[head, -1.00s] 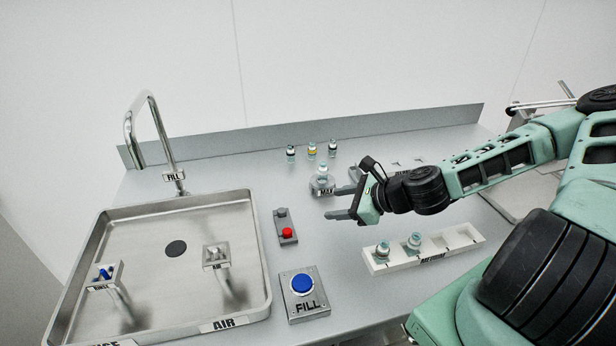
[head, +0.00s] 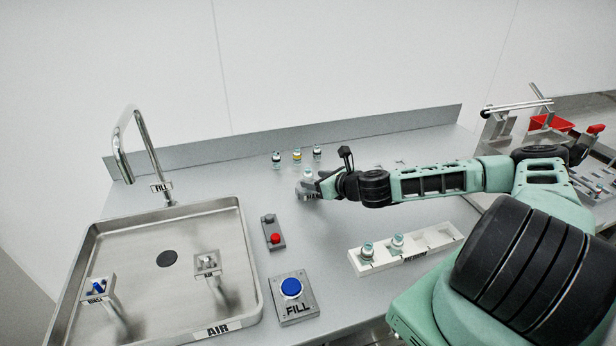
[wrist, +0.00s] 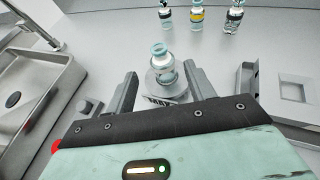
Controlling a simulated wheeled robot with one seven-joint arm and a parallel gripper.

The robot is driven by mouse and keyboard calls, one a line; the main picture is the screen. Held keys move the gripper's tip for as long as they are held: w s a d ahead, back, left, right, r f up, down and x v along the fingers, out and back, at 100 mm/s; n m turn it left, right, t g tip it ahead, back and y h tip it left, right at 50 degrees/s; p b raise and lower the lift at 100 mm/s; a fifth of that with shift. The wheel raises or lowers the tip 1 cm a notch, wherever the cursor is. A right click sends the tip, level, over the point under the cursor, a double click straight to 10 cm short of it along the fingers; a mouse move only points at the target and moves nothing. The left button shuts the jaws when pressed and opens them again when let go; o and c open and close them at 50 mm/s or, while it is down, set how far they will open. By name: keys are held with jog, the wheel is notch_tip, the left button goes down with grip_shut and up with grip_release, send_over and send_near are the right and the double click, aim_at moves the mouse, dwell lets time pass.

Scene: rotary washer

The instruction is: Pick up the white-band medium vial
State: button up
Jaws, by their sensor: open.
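A vial with a pale cap and a whitish band (wrist: 163,65) stands upright on a small round labelled stand (wrist: 168,88). It also shows in the head view (head: 308,175), partly hidden by my gripper. I cannot tell its size class for certain. My gripper (wrist: 160,72) is open, with one finger on each side of the vial and stand. The vial appears to be between or just beyond the fingertips, with no clear contact. In the head view my gripper (head: 314,186) reaches the stand from the right. Two more vials (head: 367,249) (head: 397,241) stand in the white MEDIUM rack (head: 438,257).
Several vials stand behind: a dark-banded one (head: 276,157), a yellow-banded one (head: 297,155) and another dark-banded one (head: 317,153). A red-button box (head: 273,231), a blue FILL button (head: 291,288) and a sink (head: 135,270) lie to the left.

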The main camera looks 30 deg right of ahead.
aim_at(304, 175)
jog(key=p+x, duration=0.2)
jog(key=x, duration=0.3)
jog(key=shift+w+d+r, duration=0.15)
jog(key=shift+w+d, duration=0.05)
jog(key=shift+w, duration=0.05)
jog(key=shift+w+f, duration=0.3)
jog(key=shift+w, duration=0.15)
jog(key=c, duration=1.1)
jog(key=shift+r, duration=0.15)
